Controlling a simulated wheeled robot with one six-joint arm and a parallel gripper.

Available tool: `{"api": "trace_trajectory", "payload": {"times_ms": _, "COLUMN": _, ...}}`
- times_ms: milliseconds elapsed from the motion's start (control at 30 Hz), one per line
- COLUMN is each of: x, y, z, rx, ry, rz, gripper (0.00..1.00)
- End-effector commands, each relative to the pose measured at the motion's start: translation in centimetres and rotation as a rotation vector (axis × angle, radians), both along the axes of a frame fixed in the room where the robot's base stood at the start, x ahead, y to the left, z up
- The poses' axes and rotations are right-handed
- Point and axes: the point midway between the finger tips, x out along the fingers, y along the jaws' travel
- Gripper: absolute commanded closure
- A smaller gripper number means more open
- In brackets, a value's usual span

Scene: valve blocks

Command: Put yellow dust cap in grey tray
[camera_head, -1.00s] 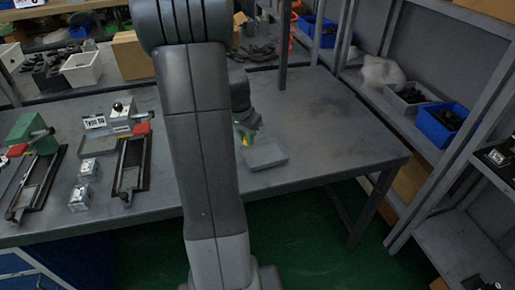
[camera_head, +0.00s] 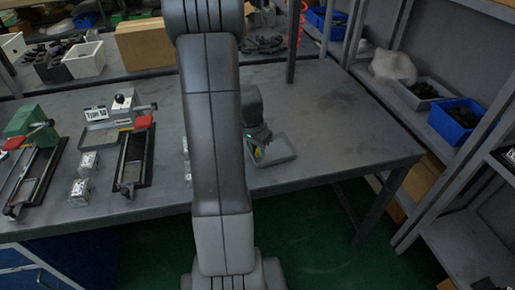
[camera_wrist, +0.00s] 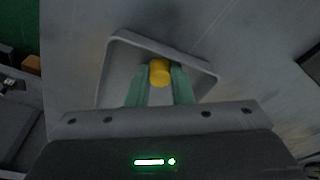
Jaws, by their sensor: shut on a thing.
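The yellow dust cap (camera_wrist: 159,72) is held between the green fingertips of my gripper (camera_wrist: 160,82) in the wrist view. Behind it in that view is the grey tray (camera_wrist: 118,62), a shallow open box on the table. The cap overlaps the tray's inside; its exact height above the tray floor is hard to tell. In the head view a bit of the yellow cap (camera_head: 258,153) shows at my gripper (camera_head: 257,146), over the left part of the grey tray (camera_head: 282,150). My arm hides some of the table beside it.
The grey table (camera_head: 335,130) is clear to the right of the tray. Valve blocks (camera_head: 83,190) and two clamp fixtures (camera_head: 133,160) stand at the left. A shelf with a blue bin (camera_head: 455,120) is at the right. A cardboard box (camera_head: 145,42) is at the back.

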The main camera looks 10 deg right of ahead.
Motion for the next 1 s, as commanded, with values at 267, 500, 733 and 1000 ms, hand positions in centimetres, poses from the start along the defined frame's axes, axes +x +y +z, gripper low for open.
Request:
{"api": "trace_trajectory", "payload": {"times_ms": 267, "x": 0.0, "y": 0.0, "z": -0.2, "rx": 0.0, "ry": -0.001, "rz": 0.0, "gripper": 1.0}}
{"api": "trace_trajectory", "payload": {"times_ms": 500, "x": 0.0, "y": 0.0, "z": -0.2, "rx": 0.0, "ry": -0.001, "rz": 0.0, "gripper": 0.71}}
{"api": "trace_trajectory", "payload": {"times_ms": 733, "x": 0.0, "y": 0.0, "z": 0.2, "rx": 0.0, "ry": -0.001, "rz": 0.0, "gripper": 0.71}}
{"api": "trace_trajectory", "payload": {"times_ms": 1000, "x": -0.2, "y": 0.6, "z": 4.4, "rx": -0.001, "ry": -0.009, "rz": -0.001, "gripper": 0.71}}
